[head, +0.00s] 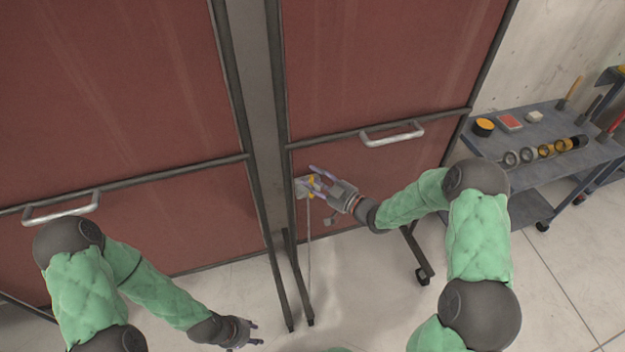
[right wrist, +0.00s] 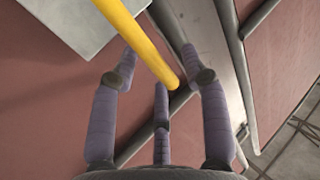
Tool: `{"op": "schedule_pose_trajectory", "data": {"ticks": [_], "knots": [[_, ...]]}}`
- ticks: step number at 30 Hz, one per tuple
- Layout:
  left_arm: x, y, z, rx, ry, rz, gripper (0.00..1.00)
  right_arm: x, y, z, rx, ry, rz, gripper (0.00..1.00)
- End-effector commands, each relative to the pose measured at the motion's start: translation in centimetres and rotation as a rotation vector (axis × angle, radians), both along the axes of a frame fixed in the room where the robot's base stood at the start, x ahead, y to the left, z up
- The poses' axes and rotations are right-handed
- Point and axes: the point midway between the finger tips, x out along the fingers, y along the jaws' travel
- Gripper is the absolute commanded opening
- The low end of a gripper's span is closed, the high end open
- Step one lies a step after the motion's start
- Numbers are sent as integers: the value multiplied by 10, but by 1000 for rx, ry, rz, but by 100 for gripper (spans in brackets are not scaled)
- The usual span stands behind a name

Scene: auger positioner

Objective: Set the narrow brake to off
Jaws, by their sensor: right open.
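A yellow brake lever (right wrist: 143,42) stands out from a pale grey box (right wrist: 78,18) in the right wrist view. In the head view the lever (head: 311,186) and box (head: 301,188) sit low on the left side of the right red panel (head: 375,75), partly hidden by my right gripper (head: 316,180). That gripper is open, with its fingers spread around the lever in the right wrist view. The lever passes between the fingertips; contact is unclear. My left gripper (head: 254,333) is open and empty, low over the floor at the bottom.
The left red panel (head: 110,85) stands across a narrow gap. Each panel has a metal handle, one on the right panel (head: 392,134) and one on the left (head: 60,207). A grey cart (head: 540,125) with tools and rings stands at right. The floor below is clear.

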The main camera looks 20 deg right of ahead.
Motion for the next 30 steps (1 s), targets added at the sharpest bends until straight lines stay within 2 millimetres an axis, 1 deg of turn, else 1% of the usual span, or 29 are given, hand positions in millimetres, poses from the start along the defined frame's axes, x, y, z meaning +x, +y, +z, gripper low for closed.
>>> {"op": "schedule_pose_trajectory", "data": {"ticks": [3,11,12,14,15,16,17,25,28,30], "knots": [[0,0,-1,0,0,0,40,4,4,0,0,0,1,46],[0,0,-1,0,0,0,40,5,4,0,0,1,0,46],[0,0,-1,0,0,0,40,5,4,0,0,1,0,40],[0,0,-1,0,0,0,40,5,4,0,0,1,0,23],[0,0,-1,0,0,0,40,5,4,0,0,1,0,12],[0,0,-1,0,0,0,40,5,4,0,0,1,0,3],[0,0,-1,0,0,0,40,5,4,0,0,1,0,0],[0,0,-2,0,0,0,40,5,2,0,6,0,0,0],[0,0,-4,0,0,0,40,5,-6,-1,24,3,-3,0],[0,0,-6,0,0,0,40,5,-14,-2,46,3,-4,0]]}}
